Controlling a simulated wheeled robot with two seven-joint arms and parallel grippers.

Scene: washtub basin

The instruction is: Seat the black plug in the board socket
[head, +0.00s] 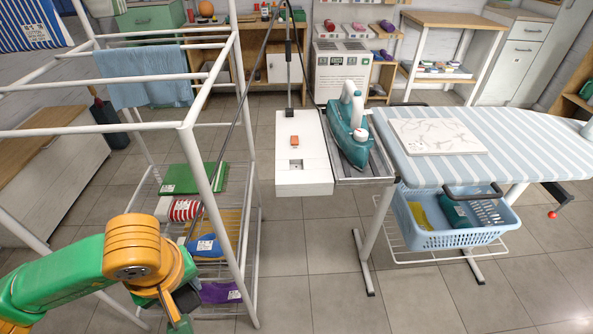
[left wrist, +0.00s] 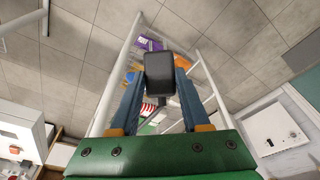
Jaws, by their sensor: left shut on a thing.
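My left gripper (left wrist: 160,82) is shut on the black plug (left wrist: 160,72), which sits between its two blue fingers in the left wrist view. In the head view the left gripper is low at the left, in front of the drying rack, well apart from the board. The white board (head: 303,180) stands at the middle, left of the iron. Its dark socket (head: 296,164) is in its top, just in front of an orange switch (head: 294,141). The socket looks empty. My right gripper is not in view.
A white drying rack (head: 213,75) with a blue towel (head: 145,76) stands between my left gripper and the board. A dark cord (head: 247,95) runs from a pole down past the rack. A teal iron (head: 348,135) and striped ironing board (head: 500,140) are right of the socket.

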